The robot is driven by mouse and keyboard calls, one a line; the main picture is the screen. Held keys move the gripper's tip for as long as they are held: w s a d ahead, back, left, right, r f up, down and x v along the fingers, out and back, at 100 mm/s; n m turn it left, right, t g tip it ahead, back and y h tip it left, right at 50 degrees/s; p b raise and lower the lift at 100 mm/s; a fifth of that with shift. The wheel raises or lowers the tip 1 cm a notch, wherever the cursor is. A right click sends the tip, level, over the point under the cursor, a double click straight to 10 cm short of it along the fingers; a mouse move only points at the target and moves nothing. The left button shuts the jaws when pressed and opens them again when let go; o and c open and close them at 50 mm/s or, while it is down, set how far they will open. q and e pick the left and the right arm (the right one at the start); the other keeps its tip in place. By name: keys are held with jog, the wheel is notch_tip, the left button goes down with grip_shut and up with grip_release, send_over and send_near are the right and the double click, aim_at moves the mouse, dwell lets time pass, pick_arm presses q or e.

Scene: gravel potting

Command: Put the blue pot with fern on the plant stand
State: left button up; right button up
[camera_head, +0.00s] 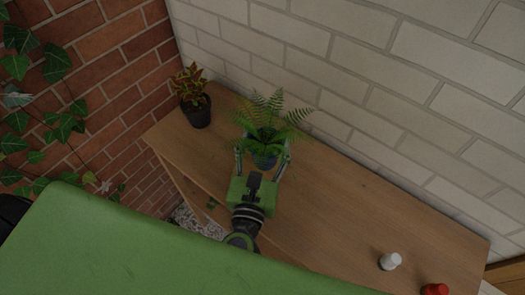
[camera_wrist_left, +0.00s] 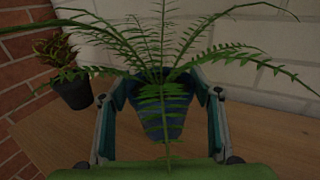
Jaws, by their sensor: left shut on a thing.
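The blue pot (camera_head: 264,162) with its green fern (camera_head: 268,122) stands upright over the wooden table top. It also shows in the left wrist view (camera_wrist_left: 149,122), with fronds spreading over its rim. My left gripper (camera_head: 262,156) is shut on the pot, one finger on each side. In the left wrist view the fingers (camera_wrist_left: 160,97) flank the pot. I cannot tell whether the pot's base touches the wood. No separate plant stand shows; I cannot tell whether the wooden table (camera_head: 335,205) is the stand. My right gripper is out of view.
A dark pot with a red-yellow leafy plant (camera_head: 197,112) stands at the table's far left corner. A white object (camera_head: 390,261) and a red object (camera_head: 434,289) stand at the right end. A white brick wall (camera_head: 400,100) runs behind; the table's middle right is clear.

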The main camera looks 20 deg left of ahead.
aim_at(262, 151)
pick_arm(q)
jog(key=f+b, duration=0.2)
jog(key=w+a+f+b, duration=0.1)
jog(key=f, duration=0.1)
jog(key=shift+f, duration=0.25)
jog(key=shift+s+r, duration=0.1)
jog(key=shift+f+b, duration=0.25)
jog(key=shift+b, duration=0.1)
jog(key=o, duration=1.5)
jog(key=shift+c, duration=0.2)
jog(key=shift+r, duration=0.1)
